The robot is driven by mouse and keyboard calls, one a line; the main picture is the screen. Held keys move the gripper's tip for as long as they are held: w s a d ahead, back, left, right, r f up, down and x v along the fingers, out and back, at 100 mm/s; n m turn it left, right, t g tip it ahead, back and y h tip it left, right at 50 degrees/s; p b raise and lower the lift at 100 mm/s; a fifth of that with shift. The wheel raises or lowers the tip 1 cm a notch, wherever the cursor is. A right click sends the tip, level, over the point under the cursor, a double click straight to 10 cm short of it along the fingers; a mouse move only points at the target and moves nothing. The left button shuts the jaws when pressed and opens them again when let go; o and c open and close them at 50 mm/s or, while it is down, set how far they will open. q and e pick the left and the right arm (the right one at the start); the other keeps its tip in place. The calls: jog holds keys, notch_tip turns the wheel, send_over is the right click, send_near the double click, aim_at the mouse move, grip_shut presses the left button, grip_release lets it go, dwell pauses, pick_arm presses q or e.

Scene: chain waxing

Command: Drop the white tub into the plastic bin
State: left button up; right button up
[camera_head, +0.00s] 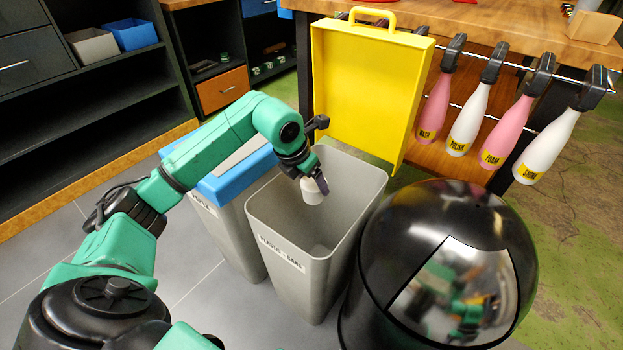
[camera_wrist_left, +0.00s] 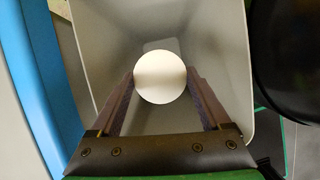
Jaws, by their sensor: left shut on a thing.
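The white tub (camera_head: 311,191) is held in my left gripper (camera_head: 318,180), over the open mouth of the plastic bin (camera_head: 268,223). The bin is grey, with a raised yellow lid (camera_head: 362,85) behind it and a label on its front. In the left wrist view the tub (camera_wrist_left: 160,78) shows as a white disc between the two fingertips (camera_wrist_left: 160,92). The grey walls of the bin (camera_wrist_left: 218,40) surround it there. The left gripper is shut on the tub. My right gripper is not in view.
A grey bin with a blue lid (camera_head: 222,183) stands at the left of the plastic bin. A black domed bin (camera_head: 385,250) stands close at its right. Several pink and white bottles (camera_head: 468,118) hang from a rail under the wooden bench (camera_head: 480,22).

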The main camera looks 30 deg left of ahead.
pick_arm(q)
jog(key=o, duration=1.2)
jog(key=shift+c, duration=0.2)
jog(key=shift+r, duration=0.1)
jog(key=p+v, duration=0.1)
jog(key=v, duration=0.6)
jog(key=shift+w+p, duration=0.1)
jog(key=shift+p, duration=0.3)
jog(key=p+v, duration=0.1)
jog(key=v, duration=0.6)
jog(key=shift+r, duration=0.2)
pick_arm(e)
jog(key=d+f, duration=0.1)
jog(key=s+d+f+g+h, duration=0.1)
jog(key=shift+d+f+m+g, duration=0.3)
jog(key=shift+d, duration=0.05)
